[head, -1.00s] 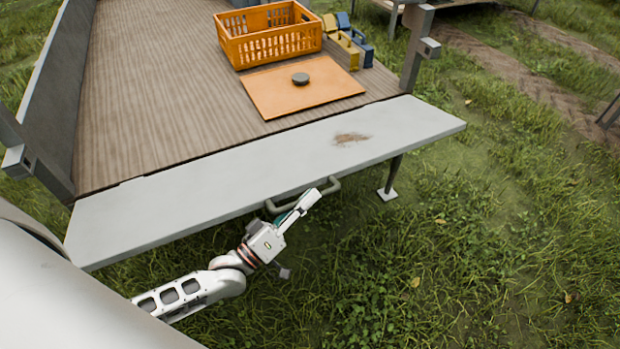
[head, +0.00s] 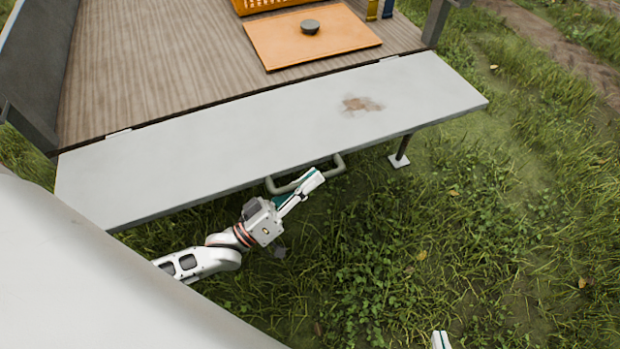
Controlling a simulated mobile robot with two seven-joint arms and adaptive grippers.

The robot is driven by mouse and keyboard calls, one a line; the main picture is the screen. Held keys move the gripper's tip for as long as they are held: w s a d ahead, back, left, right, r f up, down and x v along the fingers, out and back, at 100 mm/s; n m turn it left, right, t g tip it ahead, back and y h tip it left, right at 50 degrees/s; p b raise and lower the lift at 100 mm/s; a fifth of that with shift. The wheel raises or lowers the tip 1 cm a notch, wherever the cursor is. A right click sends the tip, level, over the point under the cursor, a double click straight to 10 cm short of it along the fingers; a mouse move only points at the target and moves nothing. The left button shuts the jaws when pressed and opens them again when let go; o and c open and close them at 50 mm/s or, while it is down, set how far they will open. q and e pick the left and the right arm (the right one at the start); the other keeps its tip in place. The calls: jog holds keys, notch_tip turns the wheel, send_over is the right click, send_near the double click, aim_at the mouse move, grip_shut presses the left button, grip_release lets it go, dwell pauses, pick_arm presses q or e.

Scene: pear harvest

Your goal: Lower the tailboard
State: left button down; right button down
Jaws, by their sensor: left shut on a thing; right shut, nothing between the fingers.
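The grey tailboard (head: 240,135) lies folded out from the deck's rear edge, looking roughly level with the deck. It has a rusty patch and a bar handle (head: 338,164) on its outer edge. My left gripper (head: 308,186) is shut on the handle; its fingers hide part of the bar. My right gripper (head: 440,341) shows only as a white and teal tip at the bottom edge. It is shut and apart from the tailboard, over the grass.
On the wooden deck (head: 170,60) are an orange board (head: 280,45) with a dark round knob (head: 309,26), an orange crate (head: 262,5) and blue and yellow items at the top edge. A support leg with a foot plate (head: 399,161) stands under the tailboard. Open grass lies right.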

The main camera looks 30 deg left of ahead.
pick_arm(q)
jog(key=c, duration=2)
grip_release()
jog(key=shift+w+r, duration=0.1)
jog(key=shift+r, duration=0.3)
jog(key=shift+c, duration=0.2)
jog(key=shift+f, duration=0.15)
jog(key=v, duration=1.2)
